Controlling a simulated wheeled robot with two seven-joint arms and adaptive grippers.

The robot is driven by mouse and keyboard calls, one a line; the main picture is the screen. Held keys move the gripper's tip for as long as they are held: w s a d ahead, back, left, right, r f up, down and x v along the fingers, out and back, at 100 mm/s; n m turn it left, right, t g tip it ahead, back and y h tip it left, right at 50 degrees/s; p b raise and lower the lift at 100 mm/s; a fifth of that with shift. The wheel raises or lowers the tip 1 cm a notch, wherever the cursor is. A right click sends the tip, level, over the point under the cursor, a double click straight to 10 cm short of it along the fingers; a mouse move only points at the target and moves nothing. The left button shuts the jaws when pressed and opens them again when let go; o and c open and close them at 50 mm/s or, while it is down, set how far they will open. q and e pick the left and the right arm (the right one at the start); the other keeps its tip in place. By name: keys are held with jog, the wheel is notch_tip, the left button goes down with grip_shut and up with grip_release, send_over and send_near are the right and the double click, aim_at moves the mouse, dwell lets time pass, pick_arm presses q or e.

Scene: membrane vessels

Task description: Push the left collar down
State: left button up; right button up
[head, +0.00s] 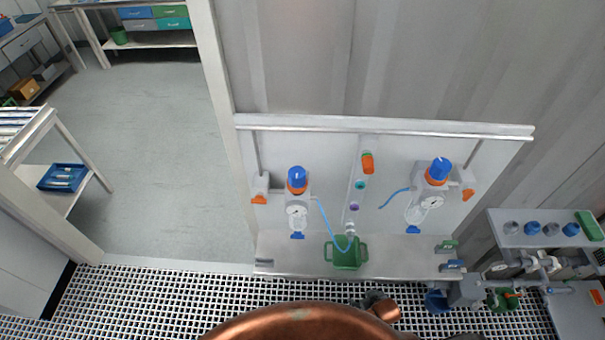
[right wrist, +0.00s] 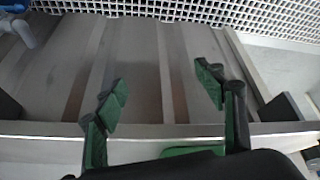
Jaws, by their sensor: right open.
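The left collar (head: 296,188) is an orange ring under the blue knob (head: 297,173) of the left regulator, which has a round white gauge (head: 297,211). A similar orange collar (head: 436,179) sits under the blue knob of the right regulator. In the right wrist view my right gripper (right wrist: 163,92) is open, its green-padded fingers apart with nothing between them. It is not touching either collar; in the head view only copper and dark parts of my arm show at the bottom edge. My left gripper is not in view.
A white wall panel (head: 338,175) carries both regulators. A green bin (head: 347,256) stands on its ledge between them, with a blue hose hanging into it. A side shelf (head: 510,238) with fittings stands at the right. Metal grating (head: 130,300) covers the floor in front.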

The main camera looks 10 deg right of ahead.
jog(key=w+r+t+p, duration=0.1)
jog(key=w+r, duration=0.1)
jog(key=r, duration=0.5)
jog(key=w+r+p, duration=0.1)
jog(key=w+r, duration=0.2)
jog(key=r, duration=0.4)
jog(key=n+t+y+p, duration=0.4)
jog(key=n+t+y, duration=0.1)
jog(key=t+y, duration=0.4)
send_near(305, 189)
jog(key=x, duration=0.5)
jog(key=shift+w+a+r, duration=0.1)
jog(key=shift+a+r, duration=0.05)
jog(key=shift+a, duration=0.05)
jog(key=p+x, duration=0.1)
jog(key=x, duration=0.6)
jog(key=shift+w+a+r+p, duration=0.2)
jog(key=shift+w+p, duration=0.15)
jog(key=shift+p, duration=0.05)
jog(key=shift+c, duration=0.4)
